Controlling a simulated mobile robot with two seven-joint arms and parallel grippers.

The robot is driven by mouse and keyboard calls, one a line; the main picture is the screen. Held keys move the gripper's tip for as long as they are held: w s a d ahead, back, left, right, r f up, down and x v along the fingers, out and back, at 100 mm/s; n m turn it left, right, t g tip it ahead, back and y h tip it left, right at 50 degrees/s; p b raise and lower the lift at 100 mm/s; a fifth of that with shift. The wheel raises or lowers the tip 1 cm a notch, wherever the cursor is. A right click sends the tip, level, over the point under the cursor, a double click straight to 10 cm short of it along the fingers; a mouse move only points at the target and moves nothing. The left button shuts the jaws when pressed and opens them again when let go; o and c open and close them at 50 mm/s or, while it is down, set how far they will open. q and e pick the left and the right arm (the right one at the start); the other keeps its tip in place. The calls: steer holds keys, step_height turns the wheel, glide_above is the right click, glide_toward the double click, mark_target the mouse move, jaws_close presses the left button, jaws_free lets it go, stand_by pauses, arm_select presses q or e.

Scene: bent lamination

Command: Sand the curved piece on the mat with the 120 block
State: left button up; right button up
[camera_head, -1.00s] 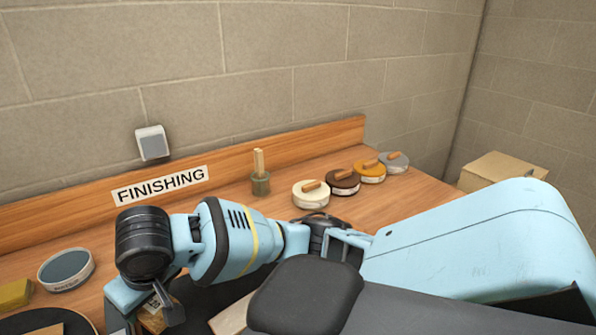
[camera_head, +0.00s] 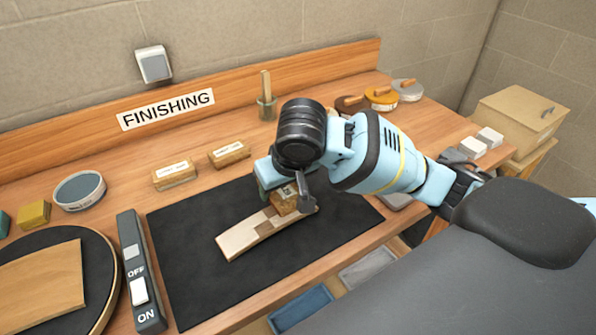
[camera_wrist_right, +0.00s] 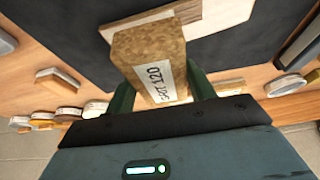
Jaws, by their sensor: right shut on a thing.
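The curved piece (camera_head: 238,241), a strip of pale wood with darker patches, lies on the black mat (camera_head: 185,250). Its near left end is bare. My right gripper (camera_head: 287,190) is over its far right end, shut on the 120 block (camera_head: 285,203). In the right wrist view the tan block (camera_wrist_right: 150,50) is between the fingers (camera_wrist_right: 160,90), its white label reading 120. The curved piece (camera_wrist_right: 228,14) shows at the top there. The block appears at or just above the piece; contact cannot be told. My left gripper is not in view.
Two labelled blocks (camera_head: 174,174) (camera_head: 229,153) lie behind the mat. An ON/OFF switch box (camera_head: 140,270) and a round black disc with a wooden board (camera_head: 42,280) are at left.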

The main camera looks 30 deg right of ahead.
steer(key=n+y, duration=0.1)
steer(key=n, duration=0.3)
steer(key=shift+w+n+y+p, duration=0.1)
steer(key=shift+n+y+p, duration=0.2)
steer(key=shift+y, duration=0.1)
steer(key=n+g+y, duration=0.1)
steer(key=n, duration=0.3)
steer(key=n+g+y, duration=0.1)
steer(key=n, duration=0.1)
steer(key=n+p, duration=0.1)
steer(key=n, duration=0.1)
steer(key=shift+w+r+g, duration=0.2)
steer(key=shift+r+g, duration=0.1)
steer(key=shift+r, duration=0.1)
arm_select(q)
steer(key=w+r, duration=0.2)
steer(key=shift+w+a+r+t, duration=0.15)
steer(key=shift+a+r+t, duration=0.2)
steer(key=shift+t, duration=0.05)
arm_select(e)
steer(key=n+g, duration=0.1)
steer(key=n, duration=0.1)
steer(key=r+n, duration=0.1)
steer(key=n, duration=0.1)
steer(key=shift+w+n+g+y, duration=0.15)
steer(key=shift+n+g+y, duration=0.25)
steer(key=shift+d, duration=0.1)
